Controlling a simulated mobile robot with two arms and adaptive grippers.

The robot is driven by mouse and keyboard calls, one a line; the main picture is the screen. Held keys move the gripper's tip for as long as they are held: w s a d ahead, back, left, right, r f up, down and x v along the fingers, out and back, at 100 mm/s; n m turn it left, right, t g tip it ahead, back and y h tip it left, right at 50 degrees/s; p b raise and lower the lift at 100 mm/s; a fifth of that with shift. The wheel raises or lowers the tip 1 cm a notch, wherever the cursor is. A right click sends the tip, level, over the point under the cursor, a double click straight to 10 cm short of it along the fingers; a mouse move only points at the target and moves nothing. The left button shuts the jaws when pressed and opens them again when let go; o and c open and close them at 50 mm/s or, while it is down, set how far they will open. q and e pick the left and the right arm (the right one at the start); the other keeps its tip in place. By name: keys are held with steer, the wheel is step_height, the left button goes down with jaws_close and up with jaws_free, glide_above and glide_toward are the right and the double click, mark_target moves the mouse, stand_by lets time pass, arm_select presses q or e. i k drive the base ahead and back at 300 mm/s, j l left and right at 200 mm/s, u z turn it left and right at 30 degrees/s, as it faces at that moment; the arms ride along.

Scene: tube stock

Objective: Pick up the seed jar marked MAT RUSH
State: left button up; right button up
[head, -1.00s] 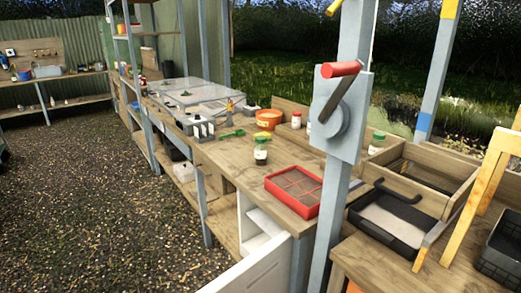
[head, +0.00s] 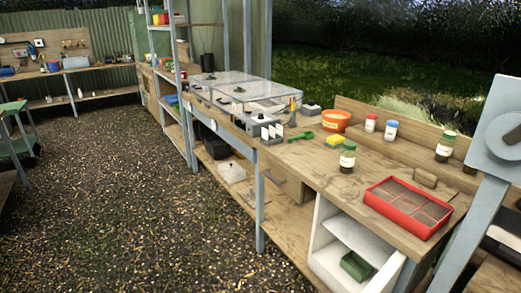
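Several small jars stand upright on the wooden bench (head: 312,163). One with a green lid and pale label (head: 347,159) stands near the middle, behind the red tray. A jar with a red lid (head: 370,124) and one with a blue lid (head: 391,132) stand farther back. A dark jar with a green lid (head: 445,148) stands at the back right. The labels are too small to read, so I cannot tell which is marked MAT RUSH. Neither of my grippers is in view.
A red divided tray (head: 408,208) sits at the bench's front edge. An orange tub (head: 335,121), a yellow block (head: 335,141) and a green scoop (head: 301,137) lie nearby. A grey-blue post (head: 478,200) rises at right. The gravel floor (head: 150,220) at left is clear.

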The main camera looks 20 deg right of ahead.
mark_target(347, 160)
steer(key=i+j+z, duration=0.1)
steer(key=i, duration=0.35)
steer(key=i+j, duration=0.3)
steer(key=i, duration=0.15)
steer(key=i+j+z, duration=0.15)
steer(key=i, duration=0.3)
steer(key=i+j+z, duration=0.1)
steer(key=i+j, duration=0.25)
steer(key=i, duration=0.05)
